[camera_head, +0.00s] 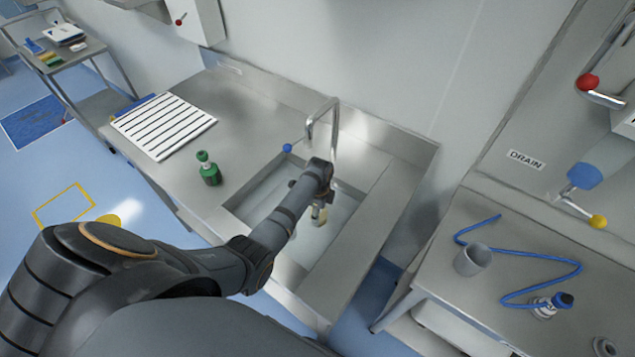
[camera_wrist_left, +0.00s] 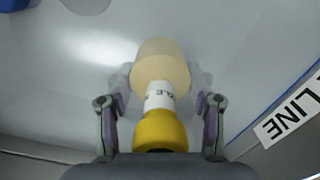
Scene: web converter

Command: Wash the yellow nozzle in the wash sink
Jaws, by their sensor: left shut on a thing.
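The yellow nozzle (camera_wrist_left: 160,130) has a yellow collar, a white band with dark lettering and a pale yellow end. In the head view only a small part of the nozzle (camera_head: 320,216) shows below my left gripper (camera_head: 326,200). The left gripper is shut on the nozzle, with one finger on each side of it in the left wrist view (camera_wrist_left: 160,103). The nozzle points down inside the wash sink (camera_head: 308,246). Its far end and the fingertips look paler, as if under water. My right gripper is not in view.
A curved tap (camera_head: 334,128) stands at the sink's back edge, close behind my left wrist. A green bottle (camera_head: 208,170) and a slatted white rack (camera_head: 163,124) stand on the counter to the left. A grey cup (camera_head: 472,260) and blue hose (camera_head: 535,256) are on the right table.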

